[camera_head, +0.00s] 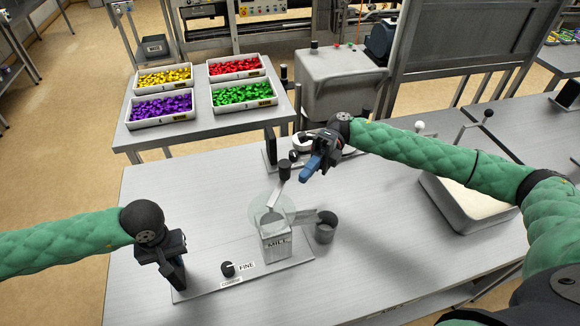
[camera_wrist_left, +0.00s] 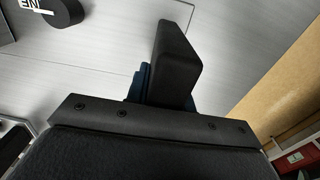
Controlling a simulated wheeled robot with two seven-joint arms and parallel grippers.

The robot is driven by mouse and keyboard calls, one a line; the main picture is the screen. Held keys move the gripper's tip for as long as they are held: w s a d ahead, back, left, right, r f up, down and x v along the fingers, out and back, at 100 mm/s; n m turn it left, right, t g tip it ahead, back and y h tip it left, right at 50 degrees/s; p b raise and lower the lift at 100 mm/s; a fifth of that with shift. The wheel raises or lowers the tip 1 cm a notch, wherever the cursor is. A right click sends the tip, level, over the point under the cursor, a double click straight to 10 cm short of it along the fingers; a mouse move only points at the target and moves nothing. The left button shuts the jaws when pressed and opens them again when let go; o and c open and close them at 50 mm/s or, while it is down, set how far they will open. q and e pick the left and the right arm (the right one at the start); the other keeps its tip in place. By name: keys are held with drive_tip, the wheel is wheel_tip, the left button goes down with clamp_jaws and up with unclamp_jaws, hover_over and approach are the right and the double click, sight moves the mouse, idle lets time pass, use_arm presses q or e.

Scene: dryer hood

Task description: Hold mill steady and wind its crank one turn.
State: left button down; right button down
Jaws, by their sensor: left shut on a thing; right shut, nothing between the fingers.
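The mill (camera_head: 275,248) is a grey box labelled MILL with a clear round hopper, standing on a flat base plate (camera_head: 250,277). Its crank (camera_head: 276,192) slants up from the hopper to a dark upright knob (camera_head: 285,170). My left gripper (camera_head: 176,278) is shut on the left end of the base plate; the contact is mostly hidden. In the left wrist view a black finger (camera_wrist_left: 176,65) shows over the table. My right gripper (camera_head: 310,168) is shut and empty, just right of the crank knob, apparently apart from it.
A dark cup (camera_head: 326,226) stands right of the mill. A dial knob (camera_head: 228,268) marked FINE sits on the plate. Behind the crank is a dark-framed device (camera_head: 270,148). A white-filled tray (camera_head: 470,205) lies at right. Colored bins stand on another table (camera_head: 200,122).

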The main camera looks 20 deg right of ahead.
use_arm(q)
drive_tip(key=shift+f, duration=0.15)
use_arm(e)
drive_tip(key=w+v, duration=0.1)
drive_tip(key=v, duration=0.8)
drive_tip(key=shift+a, duration=0.25)
use_arm(q)
drive_tip(key=c, duration=1.3)
unclamp_jaws()
drive_tip(key=shift+c, duration=0.2)
drive_tip(key=shift+o, duration=1.1)
drive_tip(key=shift+w, duration=0.1)
use_arm(e)
drive_tip(key=shift+w, duration=0.2)
